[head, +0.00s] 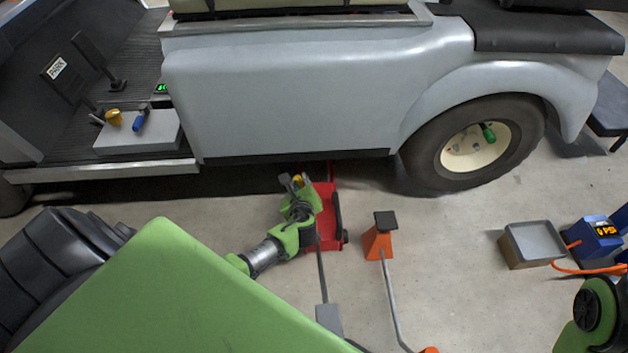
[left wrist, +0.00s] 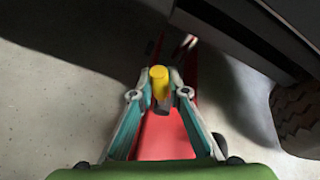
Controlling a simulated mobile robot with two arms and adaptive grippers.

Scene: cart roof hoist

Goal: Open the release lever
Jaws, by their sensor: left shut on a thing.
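The release lever shows as a yellow knob in the left wrist view (left wrist: 159,80), standing on the red floor jack (left wrist: 163,138). In the head view a small patch of the yellow knob (head: 297,179) shows by my fingers, at the left side of the red jack (head: 325,215). My left gripper (head: 294,183) reaches down to the jack, and its fingertips (left wrist: 160,95) are shut on the yellow knob, one on each side. The lower part of the lever is hidden. My right gripper is not in view.
The grey cart body (head: 290,100) overhangs the jack just behind my left gripper. An orange stand (head: 378,244) with a black pad and a long grey handle stand right of the jack. A grey tray (head: 534,242) and a blue unit (head: 597,240) are farther right.

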